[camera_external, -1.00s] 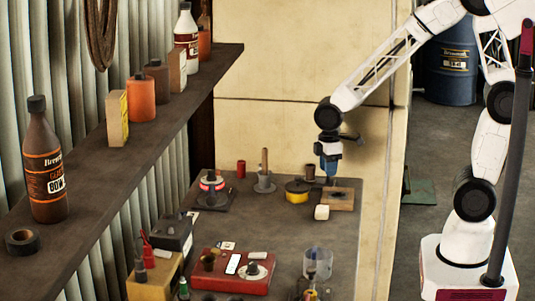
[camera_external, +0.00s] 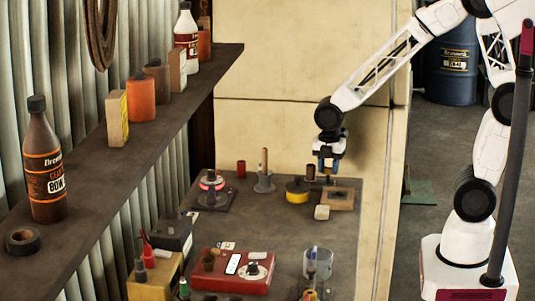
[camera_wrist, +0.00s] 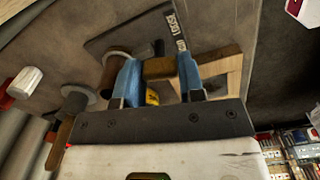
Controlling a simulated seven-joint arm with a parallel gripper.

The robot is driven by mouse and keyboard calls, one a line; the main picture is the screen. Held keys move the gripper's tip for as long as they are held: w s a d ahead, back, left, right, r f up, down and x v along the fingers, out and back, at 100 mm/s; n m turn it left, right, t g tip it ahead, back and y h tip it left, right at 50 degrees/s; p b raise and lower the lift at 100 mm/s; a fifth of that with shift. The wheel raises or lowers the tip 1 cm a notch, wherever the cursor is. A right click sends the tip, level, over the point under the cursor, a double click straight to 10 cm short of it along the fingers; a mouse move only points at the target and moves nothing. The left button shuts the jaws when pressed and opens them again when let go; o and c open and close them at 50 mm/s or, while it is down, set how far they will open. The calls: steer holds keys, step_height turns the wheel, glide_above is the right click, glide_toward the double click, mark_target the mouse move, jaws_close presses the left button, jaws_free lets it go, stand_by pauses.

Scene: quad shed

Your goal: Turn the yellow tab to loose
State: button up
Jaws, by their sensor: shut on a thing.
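In the wrist view, the two blue fingers of my gripper (camera_wrist: 158,75) stand on either side of a dull ochre-brown bar (camera_wrist: 160,67) and are shut on it. A small bright yellow patch (camera_wrist: 152,97) shows between the fingers. I cannot tell which of these is the yellow tab. A dark plate with pale lettering (camera_wrist: 130,32) lies beyond; I cannot read the words surely. In the outside view, my gripper (camera_external: 329,165) points down above the bench, over the back of a wooden board (camera_external: 343,204), with a yellow, dark-topped round thing (camera_external: 297,196) to its left.
A brown cylinder (camera_external: 310,172) stands close left of my gripper. A white block (camera_external: 321,212) is in front of the board. A stick in a grey holder (camera_external: 264,183) and a red cup (camera_external: 241,169) stand further left. The middle of the bench is fairly clear.

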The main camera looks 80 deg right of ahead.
steer(key=shift+n, duration=0.6)
steer(key=o, duration=0.9)
steer(key=shift+o, duration=0.2)
steer(key=shift+r, duration=0.1)
steer(key=shift+r, duration=3.85)
